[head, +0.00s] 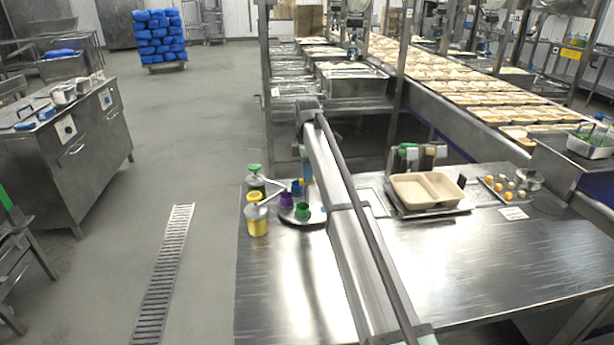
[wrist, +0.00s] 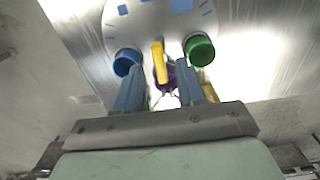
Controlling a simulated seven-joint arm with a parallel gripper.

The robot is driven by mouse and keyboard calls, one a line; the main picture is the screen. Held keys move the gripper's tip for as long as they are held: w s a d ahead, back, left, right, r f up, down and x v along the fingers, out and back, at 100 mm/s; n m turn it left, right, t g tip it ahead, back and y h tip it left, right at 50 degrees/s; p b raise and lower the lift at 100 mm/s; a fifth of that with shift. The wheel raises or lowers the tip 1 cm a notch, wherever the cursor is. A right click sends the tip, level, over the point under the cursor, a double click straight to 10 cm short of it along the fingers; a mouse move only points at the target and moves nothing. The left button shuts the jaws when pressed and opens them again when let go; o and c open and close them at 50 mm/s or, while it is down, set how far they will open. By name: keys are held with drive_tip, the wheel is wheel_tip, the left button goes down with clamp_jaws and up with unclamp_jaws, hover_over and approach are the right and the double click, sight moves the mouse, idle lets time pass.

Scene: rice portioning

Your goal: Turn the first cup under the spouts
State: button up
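A round metal turntable (head: 318,215) stands at the left end of the steel table. It carries a blue cup (wrist: 125,62), a green cup (wrist: 198,48) and a purple cup (wrist: 172,79); in the head view the purple cup (head: 287,200) is left of the green cup (head: 303,211). Two pump bottles with spouts, one green-topped (head: 255,180) and one yellow (head: 257,220), stand beside the turntable on the left. My gripper (wrist: 162,72) is over the turntable with its blue fingers apart. A narrow yellow piece (wrist: 159,60) shows between them, with gaps on both sides.
A tan two-compartment tray (head: 427,190) sits right of my arm. A small holder with yellow items (head: 505,189) lies farther right. The table's front right (head: 480,260) is clear. A conveyor of filled trays (head: 470,95) runs behind.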

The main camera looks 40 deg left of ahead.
drive_tip(key=shift+f, duration=0.85)
drive_tip(key=shift+c, duration=0.4)
clamp_jaws()
